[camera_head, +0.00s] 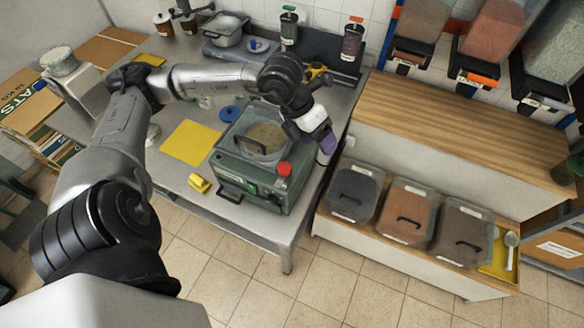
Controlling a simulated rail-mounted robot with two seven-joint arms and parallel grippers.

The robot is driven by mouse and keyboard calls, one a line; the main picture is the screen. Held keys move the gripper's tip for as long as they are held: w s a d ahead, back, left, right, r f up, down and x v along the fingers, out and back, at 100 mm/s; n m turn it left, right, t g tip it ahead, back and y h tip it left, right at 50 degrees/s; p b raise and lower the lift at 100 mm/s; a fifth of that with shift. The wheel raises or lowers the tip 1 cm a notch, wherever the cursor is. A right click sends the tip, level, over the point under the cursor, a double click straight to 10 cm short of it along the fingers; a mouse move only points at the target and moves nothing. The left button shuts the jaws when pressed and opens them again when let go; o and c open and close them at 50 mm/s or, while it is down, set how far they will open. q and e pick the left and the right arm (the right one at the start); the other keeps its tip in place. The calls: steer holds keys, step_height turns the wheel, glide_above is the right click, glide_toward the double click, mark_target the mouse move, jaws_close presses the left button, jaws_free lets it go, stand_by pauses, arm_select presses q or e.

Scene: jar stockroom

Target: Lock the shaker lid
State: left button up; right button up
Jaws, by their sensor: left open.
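The shaker (240,170) is a green box-shaped machine near the front right corner of the steel table. A clear-walled box (262,140) with tan contents sits in its top, with a dark handle-like part; I cannot tell whether this is the lid or whether it is locked. A red knob (284,168) stands at the front right of the shaker. My left gripper (325,153) is open, with purplish finger parts, just right of the shaker and above the table's right edge. It appears apart from the red knob. My right gripper is not in view.
A yellow cloth (190,142) and a yellow block (199,183) lie left of the shaker. A blue round object (230,114) lies behind it. Lidded bins (355,190) stand on a low shelf at right, beside a wooden counter (450,135). Tiled floor in front is clear.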

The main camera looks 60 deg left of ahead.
mark_target(284, 167)
arm_select(q)
steer(key=s+a+f+n+g+y, duration=0.2)
steer(key=s+a+n+g+y, duration=0.15)
steer(key=s+a, duration=0.2)
steer(key=shift+n+y, duration=0.45)
steer(key=f+p, duration=0.1)
steer(key=f, duration=0.3)
steer(key=f+p, duration=0.1)
steer(key=f, duration=0.4)
steer(key=f+p, duration=0.2)
steer(key=f, duration=0.3)
steer(key=shift+w+a, duration=0.15)
steer(key=shift+a, duration=0.25)
steer(key=shift+c, duration=0.3)
